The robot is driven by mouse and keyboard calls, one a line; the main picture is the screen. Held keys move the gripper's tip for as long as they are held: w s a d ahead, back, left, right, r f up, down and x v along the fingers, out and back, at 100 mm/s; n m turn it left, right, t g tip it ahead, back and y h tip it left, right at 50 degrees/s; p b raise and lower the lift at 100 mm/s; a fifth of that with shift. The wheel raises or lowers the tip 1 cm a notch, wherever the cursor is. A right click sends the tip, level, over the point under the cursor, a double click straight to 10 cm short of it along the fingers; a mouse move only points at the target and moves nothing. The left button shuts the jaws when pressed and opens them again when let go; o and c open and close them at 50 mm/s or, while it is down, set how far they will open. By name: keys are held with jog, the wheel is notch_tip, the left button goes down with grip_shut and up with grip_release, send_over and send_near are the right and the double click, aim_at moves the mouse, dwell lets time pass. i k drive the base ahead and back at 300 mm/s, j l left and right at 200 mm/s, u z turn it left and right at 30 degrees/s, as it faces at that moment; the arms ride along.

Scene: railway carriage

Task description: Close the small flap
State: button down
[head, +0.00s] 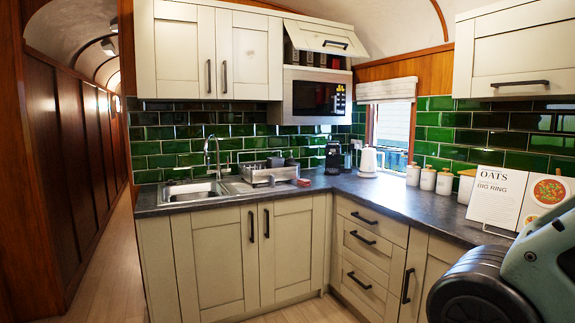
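The small flap (318,37) is a cream panel above the microwave, at the top centre of the head view. It is tilted up and outward, hinged along its top edge, with a dark bar handle (335,44) near its lower edge. Below it the small cabinet opening (320,58) shows several dark items inside. Part of my arm is at the lower right, well apart from the flap. My gripper is not in view.
The microwave (318,96) sits directly below the flap's cabinet. The dark worktop (375,192) runs in an L in front of it, with a sink (195,190), dish rack (268,174), coffee machine (333,157), kettle (368,160), canisters (428,178) and open cookbook (497,205).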

aim_at(304, 36)
jog(key=i, duration=1.25)
jog(key=i+j, duration=0.1)
jog(key=i, duration=1.2)
jog(key=i+z, duration=0.1)
jog(key=i, duration=1.15)
